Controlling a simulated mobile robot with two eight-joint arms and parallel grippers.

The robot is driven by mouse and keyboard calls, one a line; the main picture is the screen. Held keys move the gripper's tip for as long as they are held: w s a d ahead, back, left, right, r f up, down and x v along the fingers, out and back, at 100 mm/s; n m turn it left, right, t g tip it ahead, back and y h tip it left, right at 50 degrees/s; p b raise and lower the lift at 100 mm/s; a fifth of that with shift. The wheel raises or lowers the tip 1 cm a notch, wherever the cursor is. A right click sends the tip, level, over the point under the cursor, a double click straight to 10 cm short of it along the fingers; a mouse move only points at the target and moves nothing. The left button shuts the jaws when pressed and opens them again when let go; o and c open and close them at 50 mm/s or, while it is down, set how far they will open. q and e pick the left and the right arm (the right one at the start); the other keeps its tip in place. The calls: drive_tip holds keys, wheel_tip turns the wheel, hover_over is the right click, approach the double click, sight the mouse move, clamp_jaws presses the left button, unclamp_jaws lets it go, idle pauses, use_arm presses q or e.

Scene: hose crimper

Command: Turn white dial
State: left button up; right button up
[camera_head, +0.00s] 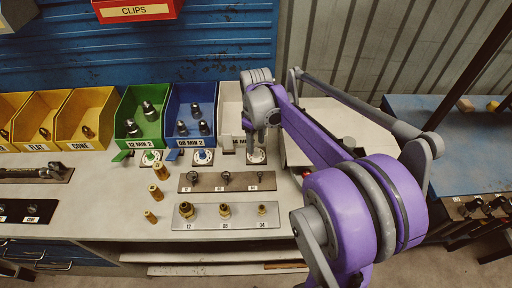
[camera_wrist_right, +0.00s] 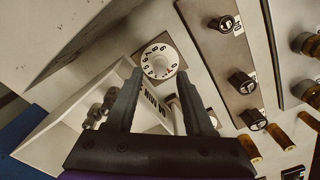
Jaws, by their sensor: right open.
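The white dial (camera_head: 256,155) sits on a small plate on the bench, in front of the white bin (camera_head: 231,104). In the right wrist view the round white dial (camera_wrist_right: 159,61) shows its numbered ring, just beyond the fingertips. My right gripper (camera_wrist_right: 158,80) is open and empty, its two dark fingers pointing toward the dial without visibly holding it. In the head view my right gripper (camera_head: 258,138) is above and slightly behind the dial and partly covers the white bin. My left gripper is in neither view.
A green dial (camera_head: 151,157) and a blue dial (camera_head: 203,156) stand left of the white one, before the green bin (camera_head: 144,117) and blue bin (camera_head: 191,114). Plates with fittings (camera_head: 226,216) and several brass pieces (camera_head: 160,171) lie in front.

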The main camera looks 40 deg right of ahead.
sight(256, 152)
drive_tip(key=shift+f, duration=1.4)
clamp_jaws()
